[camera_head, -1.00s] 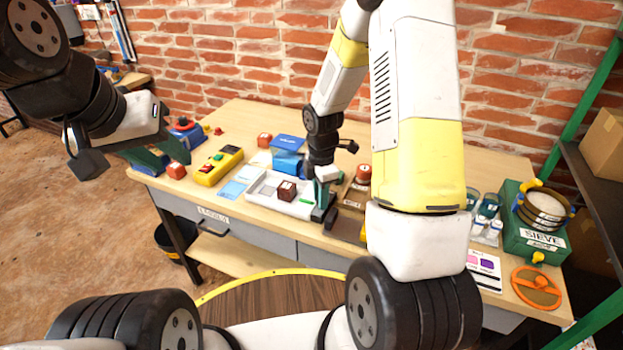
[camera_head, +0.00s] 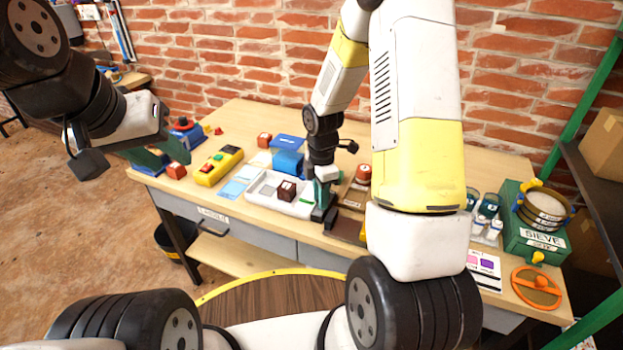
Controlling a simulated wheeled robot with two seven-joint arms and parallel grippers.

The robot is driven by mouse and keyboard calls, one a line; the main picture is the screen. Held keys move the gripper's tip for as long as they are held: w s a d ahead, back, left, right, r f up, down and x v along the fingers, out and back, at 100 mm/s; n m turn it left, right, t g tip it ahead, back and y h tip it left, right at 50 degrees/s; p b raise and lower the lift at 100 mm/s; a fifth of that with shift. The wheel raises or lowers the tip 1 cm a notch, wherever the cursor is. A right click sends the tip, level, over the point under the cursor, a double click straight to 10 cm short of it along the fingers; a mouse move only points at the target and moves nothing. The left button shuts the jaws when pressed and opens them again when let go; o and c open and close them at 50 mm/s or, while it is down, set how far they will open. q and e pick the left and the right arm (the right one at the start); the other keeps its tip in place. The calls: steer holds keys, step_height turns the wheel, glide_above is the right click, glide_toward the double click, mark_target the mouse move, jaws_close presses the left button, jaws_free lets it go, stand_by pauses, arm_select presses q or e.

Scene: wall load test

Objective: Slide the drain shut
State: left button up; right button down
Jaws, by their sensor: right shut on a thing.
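A white tray (camera_head: 262,189) lies on the workbench with a dark red cube (camera_head: 287,190) in it. A small green piece (camera_head: 307,201) shows at the tray's right side, and I take this for part of the drain; its exact position is hard to make out. My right gripper (camera_head: 323,210) points down at the tray's right end and is shut on a small part there, mostly hidden by the fingers. My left gripper (camera_head: 90,165) hangs in the air left of the workbench, away from the tray; its jaw opening cannot be made out.
Around the tray stand a yellow button box (camera_head: 219,166), a blue block (camera_head: 289,162) and red cubes (camera_head: 177,171). A green sieve stand (camera_head: 530,238) and an orange wheel (camera_head: 537,287) are at the right. A brick wall (camera_head: 260,60) rises behind the workbench (camera_head: 240,118).

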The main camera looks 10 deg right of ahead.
stand_by(0.5)
steer(key=shift+w+d+r, duration=0.1)
steer(key=shift+w+d, duration=0.55)
steer(key=shift+w, duration=0.3)
steer(key=shift+w+d, duration=0.6)
steer(key=shift+w, duration=0.35)
steer(key=c, duration=1.5)
jaws_free()
step_height(320, 180, up, 8)
